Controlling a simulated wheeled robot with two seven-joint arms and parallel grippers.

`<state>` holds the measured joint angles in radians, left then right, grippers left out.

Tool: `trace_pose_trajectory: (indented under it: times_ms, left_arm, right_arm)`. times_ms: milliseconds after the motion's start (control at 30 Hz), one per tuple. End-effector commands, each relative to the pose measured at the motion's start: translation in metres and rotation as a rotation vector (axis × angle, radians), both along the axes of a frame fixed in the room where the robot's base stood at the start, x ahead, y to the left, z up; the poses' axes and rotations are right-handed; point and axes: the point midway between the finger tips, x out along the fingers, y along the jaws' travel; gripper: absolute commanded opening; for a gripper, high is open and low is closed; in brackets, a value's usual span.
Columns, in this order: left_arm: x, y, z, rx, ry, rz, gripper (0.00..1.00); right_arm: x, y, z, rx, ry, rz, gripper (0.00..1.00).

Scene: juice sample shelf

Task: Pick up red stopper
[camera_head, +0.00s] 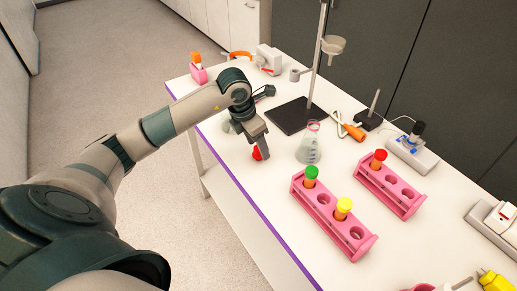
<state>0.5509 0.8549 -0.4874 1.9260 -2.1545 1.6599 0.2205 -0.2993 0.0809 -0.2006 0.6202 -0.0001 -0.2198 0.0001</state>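My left gripper (262,149) comes in from the left and points down near the table's purple front edge. A small red stopper (257,154) shows right at its fingertips, partly covered by them. I cannot tell whether the fingers are closed on it or only around it. A clear conical flask (309,152) stands just right of the gripper, apart from it. A tube with a red cap (379,155) stands in the right pink rack (401,195). My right gripper is not in view.
The left pink rack (345,246) holds a green-capped tube (311,173) and a yellow-capped tube (343,205). A stand with a dark base (298,117) is behind the flask. An orange-handled tool (354,131) lies nearby. Bare white table lies left of the racks.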

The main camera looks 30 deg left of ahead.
Motion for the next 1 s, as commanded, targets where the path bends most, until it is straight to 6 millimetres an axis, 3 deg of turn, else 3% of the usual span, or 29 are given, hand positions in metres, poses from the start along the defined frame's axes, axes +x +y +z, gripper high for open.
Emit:
trace_pose_trajectory:
  times_ms: [233, 700, 900, 1000]
  left_arm:
    - [0.005, -0.002, -0.02, 0.001, 0.001, 0.0, 0.53]
    - [0.006, -0.002, -0.021, 0.001, 0.0, 0.0, 0.53]
    - [0.006, -0.002, -0.021, 0.001, 0.0, 0.0, 0.09]
    - [0.006, -0.002, -0.021, 0.002, -0.001, 0.001, 0.09]
  right_arm:
    - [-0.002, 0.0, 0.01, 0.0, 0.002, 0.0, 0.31]
    - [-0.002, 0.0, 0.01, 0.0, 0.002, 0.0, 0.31]
    - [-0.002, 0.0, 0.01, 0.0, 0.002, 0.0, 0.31]
    - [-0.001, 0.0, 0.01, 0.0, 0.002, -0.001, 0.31]
